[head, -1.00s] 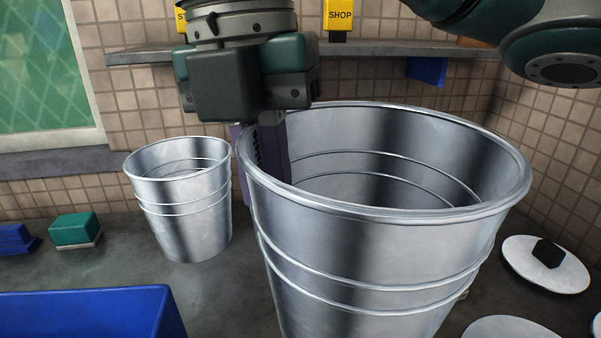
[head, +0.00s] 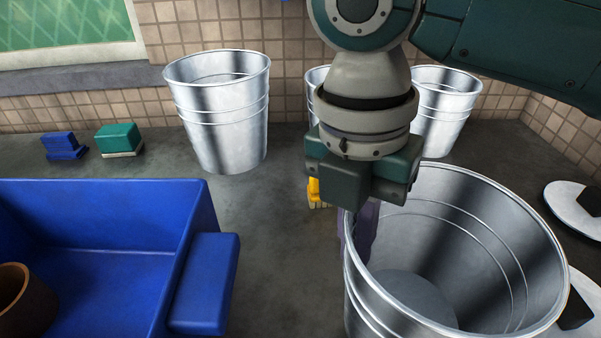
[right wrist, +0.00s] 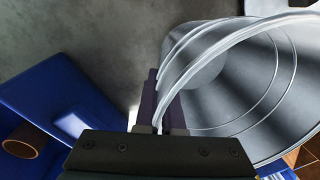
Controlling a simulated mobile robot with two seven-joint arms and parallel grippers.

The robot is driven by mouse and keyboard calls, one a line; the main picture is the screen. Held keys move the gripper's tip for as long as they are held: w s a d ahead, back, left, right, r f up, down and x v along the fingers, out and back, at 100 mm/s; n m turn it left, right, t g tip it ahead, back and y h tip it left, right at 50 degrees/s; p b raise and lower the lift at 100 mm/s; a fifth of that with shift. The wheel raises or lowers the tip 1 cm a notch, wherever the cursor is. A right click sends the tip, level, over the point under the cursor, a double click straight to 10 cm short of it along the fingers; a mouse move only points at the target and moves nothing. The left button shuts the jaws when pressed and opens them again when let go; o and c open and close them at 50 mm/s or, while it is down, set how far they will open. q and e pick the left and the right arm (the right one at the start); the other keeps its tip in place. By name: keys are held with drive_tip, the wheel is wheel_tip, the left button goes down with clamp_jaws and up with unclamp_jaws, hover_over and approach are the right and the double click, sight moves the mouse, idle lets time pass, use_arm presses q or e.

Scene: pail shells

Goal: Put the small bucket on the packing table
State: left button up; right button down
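A shiny metal bucket (head: 520,240) stands close to me at the right of the head view, open end up. It fills the right of the right wrist view (right wrist: 225,85). My right gripper (head: 360,232) is at its left rim. The gripper's purple fingers (right wrist: 160,112) are shut on the rim, one on each side of the wall. The bucket's underside is hidden, so I cannot tell whether it touches the grey tabletop (head: 275,255). Other metal buckets stand farther back: one at left (head: 222,115), one half hidden behind my gripper (head: 314,92) and one at right (head: 446,105).
A blue crate (head: 95,212) with a brown pot (head: 12,300) inside is at left. A blue block (head: 62,145), a green block (head: 118,138) and a yellow item (head: 317,196) lie behind. White discs with dark knobs (head: 580,203) are at right. Grey surface between crate and bucket is clear.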

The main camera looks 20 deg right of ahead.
drive_tip(key=shift+f+b, duration=0.35)
drive_tip(key=shift+f, duration=2.25)
drive_tip(key=shift+f, duration=0.2)
drive_tip(key=c, duration=1)
unclamp_jaws()
drive_tip(key=shift+c, duration=0.2)
drive_tip(key=shift+r, duration=0.1)
wheel_tip(320, 180, up, 12)
drive_tip(key=p, duration=0.1)
drive_tip(key=shift+w+a, duration=0.35)
drive_tip(key=shift+w, duration=0.05)
drive_tip(key=shift+r, duration=0.1)
